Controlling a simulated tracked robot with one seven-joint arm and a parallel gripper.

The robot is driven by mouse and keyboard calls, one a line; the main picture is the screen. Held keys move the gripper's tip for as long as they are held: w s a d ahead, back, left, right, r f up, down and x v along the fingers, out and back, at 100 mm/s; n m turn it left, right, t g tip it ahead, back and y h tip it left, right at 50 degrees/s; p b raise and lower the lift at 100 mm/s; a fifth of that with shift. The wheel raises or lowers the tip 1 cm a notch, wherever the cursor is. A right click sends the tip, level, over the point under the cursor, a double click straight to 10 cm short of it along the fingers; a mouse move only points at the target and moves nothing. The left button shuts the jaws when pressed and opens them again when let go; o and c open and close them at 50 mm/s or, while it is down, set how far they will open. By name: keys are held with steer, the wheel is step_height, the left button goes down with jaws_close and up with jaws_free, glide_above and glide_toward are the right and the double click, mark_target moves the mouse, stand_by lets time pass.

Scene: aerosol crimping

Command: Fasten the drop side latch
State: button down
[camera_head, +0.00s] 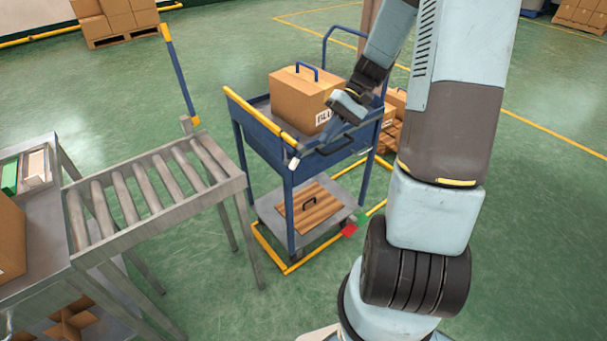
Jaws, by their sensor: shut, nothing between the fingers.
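A blue cart (262,148) with yellow edging stands in the middle of the body camera view. Its drop side (352,150) faces me on the near right and carries a dark handle (335,147). It looks raised, roughly upright. A small pale fitting (293,162) sits at the panel's left corner; I cannot tell whether it is the latch or whether it is fastened. My gripper (335,118) is shut and empty, low over the panel's top edge, in front of a cardboard box. I cannot tell whether it touches the panel.
The cardboard box (293,98) with a blue handle stands on the cart's top deck. A wooden board (310,207) lies on the lower shelf. A roller conveyor (150,185) is close on the left. More boxes (396,103) stand behind the cart. Green floor is open behind.

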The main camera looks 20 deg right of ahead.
steer(key=w+d+f+m+t+y, duration=0.25)
steer(key=f+t+y, duration=0.2)
steer(key=f, duration=0.45)
steer(key=w+d+f+m+t+y, duration=0.1)
steer(key=d+f+m+t+y, duration=0.25)
steer(key=f, duration=0.55)
steer(key=w+d+f+m+t+y, duration=0.1)
steer(key=w+f+m+t+y, duration=0.2)
steer(key=f+t, duration=0.55)
steer(key=w+a+r+m+g, duration=0.1)
steer(key=a+r, duration=0.4)
steer(key=a, duration=0.6)
steer(key=shift+w+g, duration=0.35)
steer(key=shift+w, duration=0.3)
steer(key=shift+r+m, duration=0.1)
steer(key=shift+m, duration=0.2)
